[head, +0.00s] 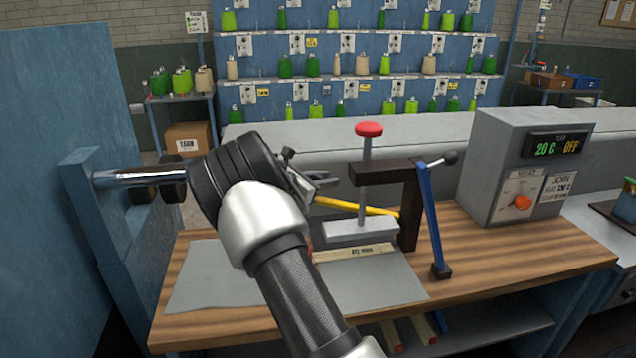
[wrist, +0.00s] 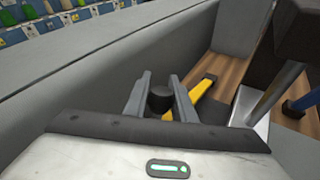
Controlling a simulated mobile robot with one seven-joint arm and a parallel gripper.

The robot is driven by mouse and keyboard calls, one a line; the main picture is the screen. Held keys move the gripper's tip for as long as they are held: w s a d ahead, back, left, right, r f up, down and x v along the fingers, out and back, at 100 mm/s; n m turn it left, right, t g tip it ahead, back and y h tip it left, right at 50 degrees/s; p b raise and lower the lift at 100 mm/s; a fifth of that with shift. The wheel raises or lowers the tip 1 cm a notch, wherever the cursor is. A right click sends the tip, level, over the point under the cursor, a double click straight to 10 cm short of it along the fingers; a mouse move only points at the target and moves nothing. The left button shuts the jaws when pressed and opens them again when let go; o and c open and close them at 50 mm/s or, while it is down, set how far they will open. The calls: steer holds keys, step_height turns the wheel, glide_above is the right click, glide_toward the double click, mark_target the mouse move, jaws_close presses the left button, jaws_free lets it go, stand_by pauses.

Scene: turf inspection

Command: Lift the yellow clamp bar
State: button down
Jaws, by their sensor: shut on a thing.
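The yellow clamp bar (head: 356,206) runs from beside my gripper to the dark upright of the clamp press in the head view. It slopes slightly up in the picture toward its left end, which my arm partly hides. My gripper (head: 322,182) is at that left end. In the wrist view, my gripper (wrist: 160,92) has its two grey fingers on either side of a dark round knob (wrist: 159,99). The yellow bar (wrist: 203,88) runs from beside this knob to a dark joint at upper right. The fingers are shut on the knob end of the bar.
The clamp press has a red knob (head: 368,130), a grey pressing plate (head: 360,229) and a blue lever (head: 432,215). A wood strip (head: 352,252) lies under the plate on a grey sheet (head: 215,285). A grey heater box (head: 490,170) stands at right.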

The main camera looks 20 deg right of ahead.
steer(key=d+r+m+y+p, duration=0.1)
steer(key=d+r+y+p, duration=0.1)
steer(key=r, duration=0.3)
steer(key=shift+s+d+p, duration=0.35)
steer(key=shift+d+p, duration=0.4)
steer(key=shift+d, duration=0.05)
steer(key=c, duration=1.5)
jaws_free()
steer(key=shift+f, duration=0.1)
steer(key=v, duration=1.7)
steer(key=shift+a, duration=0.25)
